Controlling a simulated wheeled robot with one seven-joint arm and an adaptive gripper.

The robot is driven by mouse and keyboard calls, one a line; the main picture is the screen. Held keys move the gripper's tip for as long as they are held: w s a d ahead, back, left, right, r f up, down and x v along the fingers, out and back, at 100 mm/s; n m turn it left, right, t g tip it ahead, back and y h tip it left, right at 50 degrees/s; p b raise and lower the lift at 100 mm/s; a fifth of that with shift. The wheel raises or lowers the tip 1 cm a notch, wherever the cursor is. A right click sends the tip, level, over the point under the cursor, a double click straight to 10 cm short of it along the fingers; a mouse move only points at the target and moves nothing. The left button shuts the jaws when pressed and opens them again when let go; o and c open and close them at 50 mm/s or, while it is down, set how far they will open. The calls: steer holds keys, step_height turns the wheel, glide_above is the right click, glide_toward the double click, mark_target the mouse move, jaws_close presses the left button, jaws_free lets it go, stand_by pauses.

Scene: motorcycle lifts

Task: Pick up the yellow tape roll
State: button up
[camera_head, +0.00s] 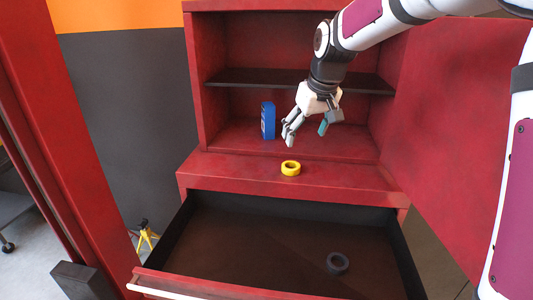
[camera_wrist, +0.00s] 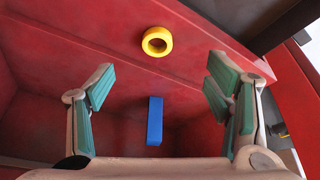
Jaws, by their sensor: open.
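The yellow tape roll (camera_head: 291,168) lies flat on the red cabinet's ledge, above the open drawer. In the wrist view the yellow tape roll (camera_wrist: 157,41) shows at the top, beyond the fingertips and between their lines. My gripper (camera_head: 305,131) is above and slightly to the right of the roll in the head view, apart from it. The gripper's two fingers also show in the wrist view (camera_wrist: 164,82), spread wide with nothing between them. The roll is fully visible in both views.
A blue box (camera_head: 268,120) stands upright on the ledge behind the roll; it also shows in the wrist view (camera_wrist: 155,121). A dark shelf (camera_head: 300,80) spans the cabinet above. The open drawer (camera_head: 230,245) holds a dark grey roll (camera_head: 337,263). The ledge around the yellow roll is clear.

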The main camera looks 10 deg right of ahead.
steer(key=w+f, duration=0.2)
steer(key=w, duration=0.2)
glide_toward(291, 165)
steer(key=x, duration=0.2)
steer(key=shift+w+d+f, duration=0.15)
steer(key=shift+w+f, duration=0.05)
steer(key=shift+p+x, duration=0.45)
steer(key=shift+x, duration=2.7)
steer(key=c, duration=1.2)
